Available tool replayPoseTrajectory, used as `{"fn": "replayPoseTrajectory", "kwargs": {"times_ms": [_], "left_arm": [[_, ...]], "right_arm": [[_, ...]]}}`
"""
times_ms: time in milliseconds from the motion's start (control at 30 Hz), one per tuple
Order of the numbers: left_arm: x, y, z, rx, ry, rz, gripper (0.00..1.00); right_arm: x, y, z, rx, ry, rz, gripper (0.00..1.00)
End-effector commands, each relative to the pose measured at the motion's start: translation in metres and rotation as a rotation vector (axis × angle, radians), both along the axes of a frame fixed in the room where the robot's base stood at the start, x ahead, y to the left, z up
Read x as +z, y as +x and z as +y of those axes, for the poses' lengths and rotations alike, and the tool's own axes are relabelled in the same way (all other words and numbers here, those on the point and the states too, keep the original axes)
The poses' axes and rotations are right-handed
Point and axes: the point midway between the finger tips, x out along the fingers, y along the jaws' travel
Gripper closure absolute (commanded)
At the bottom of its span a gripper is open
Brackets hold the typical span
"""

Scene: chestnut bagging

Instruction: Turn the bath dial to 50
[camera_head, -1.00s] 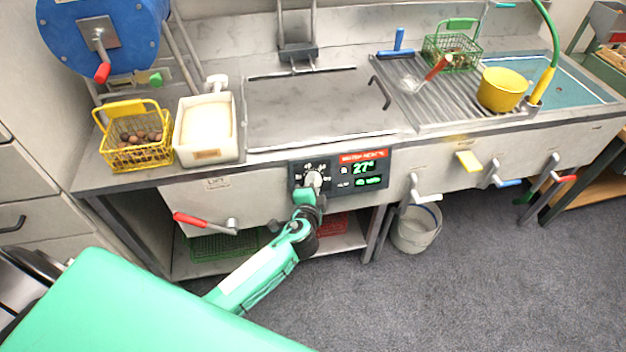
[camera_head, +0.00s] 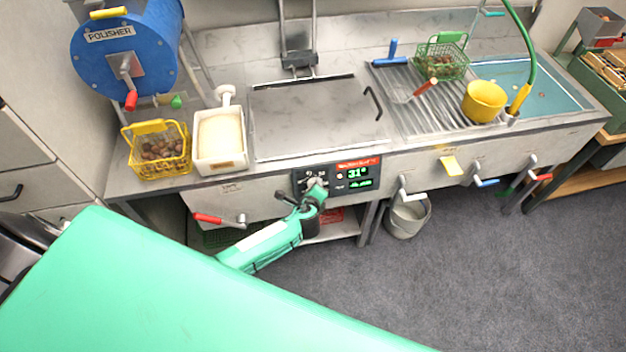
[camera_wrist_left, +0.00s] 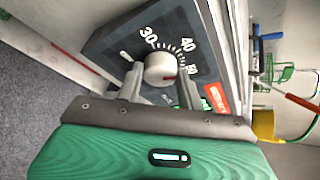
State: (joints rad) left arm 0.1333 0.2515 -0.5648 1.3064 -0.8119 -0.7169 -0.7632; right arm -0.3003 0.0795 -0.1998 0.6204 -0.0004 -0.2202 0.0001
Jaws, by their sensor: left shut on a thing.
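The panel's green display (camera_head: 357,173) reads 31°. My left gripper (camera_wrist_left: 162,82) is shut on the dial, one finger on each side. In the head view it (camera_head: 317,189) partly covers the dial. My right gripper is not in view.
A red-handled lever (camera_head: 209,218) is left of my left arm, and a grey bucket (camera_head: 408,217) stands to the right below the unit. A closed steel lid (camera_head: 318,115) is above the panel. A yellow basket of chestnuts (camera_head: 158,148) stands at left. Floor at right is clear.

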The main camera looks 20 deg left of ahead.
Motion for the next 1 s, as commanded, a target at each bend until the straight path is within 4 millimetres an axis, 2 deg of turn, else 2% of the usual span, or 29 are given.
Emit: {"fn": "replayPoseTrajectory", "kwargs": {"times_ms": [33, 100, 400, 633, 1000], "left_arm": [[0.007, 0.000, 0.000, -0.011, 0.034, 0.025, 0.85], [0.006, 0.000, -0.001, -0.030, 0.079, 0.057, 0.85], [0.004, 0.001, -0.002, -0.088, 0.227, 0.156, 0.85], [0.002, 0.001, -0.002, -0.110, 0.284, 0.195, 0.85], [0.000, 0.001, -0.002, -0.116, 0.301, 0.205, 0.86]], "right_arm": [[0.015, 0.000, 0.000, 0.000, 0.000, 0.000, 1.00], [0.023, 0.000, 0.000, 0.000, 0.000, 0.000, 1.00], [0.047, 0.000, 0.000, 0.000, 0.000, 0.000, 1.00], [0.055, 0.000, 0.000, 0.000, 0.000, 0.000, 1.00], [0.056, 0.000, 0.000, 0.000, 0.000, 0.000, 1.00]]}}
